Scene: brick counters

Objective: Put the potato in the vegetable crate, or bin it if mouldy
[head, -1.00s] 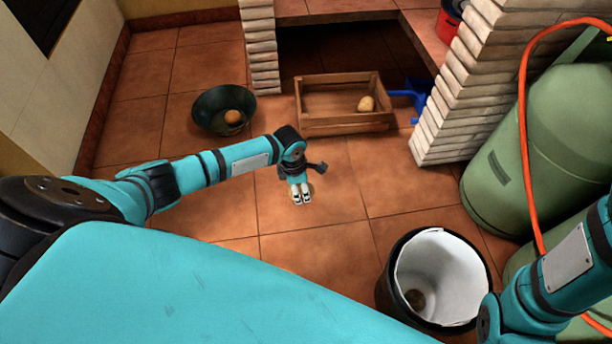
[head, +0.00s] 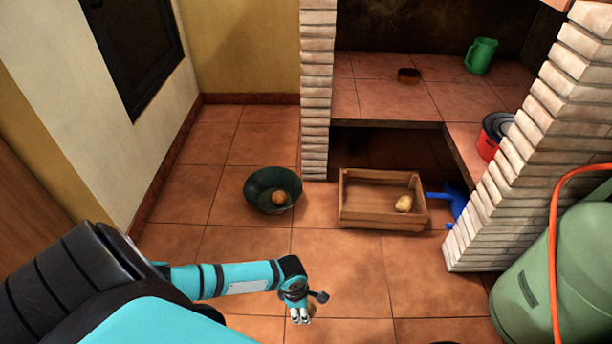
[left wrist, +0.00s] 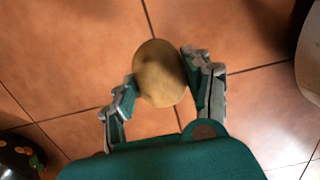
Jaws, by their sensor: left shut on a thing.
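My left gripper (head: 300,317) points down over the floor tiles, in front of the wooden crate. In the left wrist view (left wrist: 160,85) its two fingers are shut on the potato (left wrist: 160,73). The potato is yellowish brown, and the side I see looks plain, with no clear mould. In the head view the potato is mostly hidden by the gripper. The wooden crate (head: 375,217) stands by the brick counter with a pale potato (head: 404,204) inside at its right. Only a dark sliver, perhaps the bin's rim, shows at the bottom edge. My right gripper is out of view.
A dark green bowl (head: 262,181) with an orange-brown round item (head: 279,198) stands left of the crate. A blue object (head: 455,202) lies right of the crate, by the brick pillar (head: 520,140). A green gas cylinder (head: 560,270) stands at right. Floor between gripper and crate is clear.

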